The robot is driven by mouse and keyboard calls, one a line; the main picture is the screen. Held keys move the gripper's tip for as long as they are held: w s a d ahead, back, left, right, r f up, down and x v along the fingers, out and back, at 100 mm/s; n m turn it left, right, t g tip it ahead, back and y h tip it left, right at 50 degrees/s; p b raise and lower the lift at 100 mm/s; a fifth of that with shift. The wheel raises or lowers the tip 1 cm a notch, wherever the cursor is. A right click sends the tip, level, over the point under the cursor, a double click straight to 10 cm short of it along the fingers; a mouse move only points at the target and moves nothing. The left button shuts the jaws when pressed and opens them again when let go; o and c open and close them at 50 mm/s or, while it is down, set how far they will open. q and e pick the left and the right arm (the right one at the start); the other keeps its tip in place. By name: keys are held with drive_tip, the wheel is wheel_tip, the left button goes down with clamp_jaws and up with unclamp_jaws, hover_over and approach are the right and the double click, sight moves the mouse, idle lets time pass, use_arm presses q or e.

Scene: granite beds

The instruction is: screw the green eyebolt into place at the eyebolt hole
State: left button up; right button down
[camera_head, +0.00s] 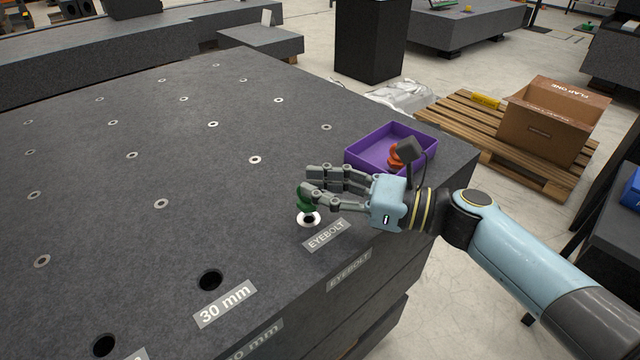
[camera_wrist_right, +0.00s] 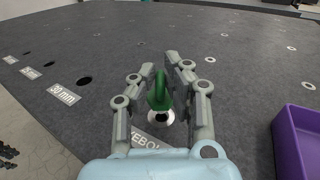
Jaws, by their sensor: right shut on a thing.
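The green eyebolt (camera_head: 304,198) is between the fingers of my right gripper (camera_head: 312,186), which is shut on it. It also shows in the right wrist view (camera_wrist_right: 159,92), ring up and roughly upright. The eyebolt hole has a pale metal rim (camera_head: 309,220), right below the eyebolt, beside the EYEBOLT label (camera_head: 326,235). My left gripper is not in view.
A purple tray (camera_head: 366,149) with orange-red items (camera_head: 396,160) stands behind my right gripper near the block's edge. Two dark open holes, one labelled 30 mm (camera_head: 210,280), lie to the front left. The granite top left of the eyebolt is otherwise clear, with small flush inserts.

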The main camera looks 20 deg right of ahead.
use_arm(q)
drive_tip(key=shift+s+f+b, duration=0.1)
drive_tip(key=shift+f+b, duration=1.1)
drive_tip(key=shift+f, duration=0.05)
use_arm(e)
drive_tip(key=shift+f, duration=1.45)
